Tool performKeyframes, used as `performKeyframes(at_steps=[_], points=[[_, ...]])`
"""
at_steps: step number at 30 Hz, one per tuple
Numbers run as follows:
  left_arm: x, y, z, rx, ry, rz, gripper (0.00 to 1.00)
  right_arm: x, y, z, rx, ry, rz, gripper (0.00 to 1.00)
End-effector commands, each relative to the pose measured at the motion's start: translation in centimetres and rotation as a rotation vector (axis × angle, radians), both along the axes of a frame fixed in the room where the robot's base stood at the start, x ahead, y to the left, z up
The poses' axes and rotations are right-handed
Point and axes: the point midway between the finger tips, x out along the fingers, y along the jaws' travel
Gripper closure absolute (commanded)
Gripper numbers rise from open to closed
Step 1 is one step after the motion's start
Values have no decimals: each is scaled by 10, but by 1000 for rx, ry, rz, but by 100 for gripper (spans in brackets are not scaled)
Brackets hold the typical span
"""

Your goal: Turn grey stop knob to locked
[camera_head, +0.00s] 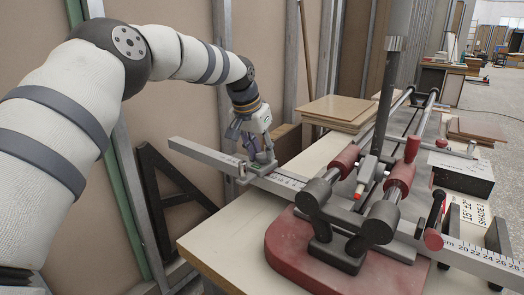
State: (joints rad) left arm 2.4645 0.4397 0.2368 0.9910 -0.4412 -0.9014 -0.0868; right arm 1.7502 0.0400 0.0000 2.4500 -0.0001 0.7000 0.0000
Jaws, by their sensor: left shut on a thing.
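My left gripper (254,152) reaches down from the upper left onto the stop on the long grey measuring rail (205,155). Its fingers are closed around the grey stop knob, which they mostly hide, so I cannot tell its turn angle. My right gripper is not in view.
A cutting machine with a red base (300,262), dark clamps and red-handled rods stands right of the stop. Stacked boards (340,112) lie behind. A black triangular frame (172,190) leans at the wall, left of the bench. Open floor lies at the far right.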

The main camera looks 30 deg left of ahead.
Motion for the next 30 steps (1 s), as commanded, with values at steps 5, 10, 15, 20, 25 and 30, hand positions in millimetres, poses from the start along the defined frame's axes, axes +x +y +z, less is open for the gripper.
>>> performKeyframes(at_steps=[5,10,15,20,25,30], points=[[1,2,-6,-2,6,-161,96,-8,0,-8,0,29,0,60],[1,3,-7,-3,7,-322,96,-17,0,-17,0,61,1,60],[2,3,-8,-3,7,-479,96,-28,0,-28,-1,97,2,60],[2,3,-8,-2,6,-610,96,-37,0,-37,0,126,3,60],[2,4,-7,0,6,-723,96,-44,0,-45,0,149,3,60],[2,4,-5,1,5,-800,96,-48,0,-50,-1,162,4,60]])
